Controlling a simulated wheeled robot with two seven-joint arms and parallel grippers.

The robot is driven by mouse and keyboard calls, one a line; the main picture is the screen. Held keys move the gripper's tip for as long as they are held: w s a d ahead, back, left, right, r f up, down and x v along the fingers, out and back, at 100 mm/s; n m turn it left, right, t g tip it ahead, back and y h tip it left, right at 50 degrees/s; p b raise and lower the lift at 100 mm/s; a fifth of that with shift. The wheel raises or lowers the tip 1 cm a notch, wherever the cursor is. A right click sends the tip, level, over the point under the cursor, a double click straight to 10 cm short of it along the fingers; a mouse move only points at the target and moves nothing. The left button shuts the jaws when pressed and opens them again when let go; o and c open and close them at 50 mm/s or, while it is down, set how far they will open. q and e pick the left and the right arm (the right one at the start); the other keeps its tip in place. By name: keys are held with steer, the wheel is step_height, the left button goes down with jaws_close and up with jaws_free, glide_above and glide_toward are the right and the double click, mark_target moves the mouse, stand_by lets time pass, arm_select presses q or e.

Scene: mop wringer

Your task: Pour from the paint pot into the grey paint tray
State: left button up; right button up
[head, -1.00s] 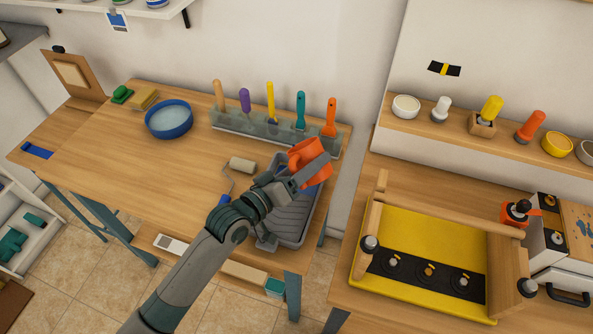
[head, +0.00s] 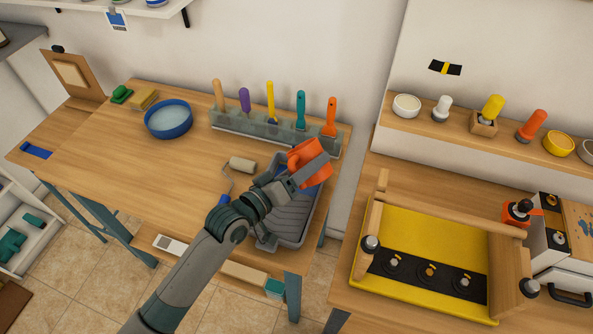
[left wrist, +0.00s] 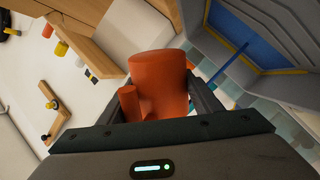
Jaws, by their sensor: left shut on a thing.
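The orange paint pot (head: 304,154) is held tilted above the far part of the grey paint tray (head: 290,222). My left gripper (head: 302,172) is shut on the pot. In the left wrist view the pot (left wrist: 160,82) sits between the fingers, its small side part facing the camera. The tray (left wrist: 215,22) shows there at upper right with a blue area inside. A thin blue streak runs from that area toward the pot; I cannot tell for sure whether it is flowing paint. The pot's inside is mostly hidden. My right gripper is not in view.
A paint roller (head: 242,164) lies left of the tray. A rack (head: 240,125) with several upright tools stands behind it. A blue bowl (head: 168,120) stands at the back left of the table. The table's left middle is clear. A yellow board (head: 420,230) lies on the right bench.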

arm_select(q)
steer(key=shift+f+b, duration=0.35)
stand_by(0.7)
steer(key=shift+f+n+b, duration=0.45)
steer(key=shift+n, duration=0.15)
stand_by(0.8)
steer(key=shift+w+r, duration=0.1)
steer(key=shift+r, duration=0.1)
stand_by(0.7)
steer(key=shift+r+n, duration=0.3)
steer(key=shift+n, duration=0.4)
stand_by(1.5)
steer(key=shift+a+f+n, duration=0.1)
steer(key=shift+n, duration=0.2)
stand_by(0.6)
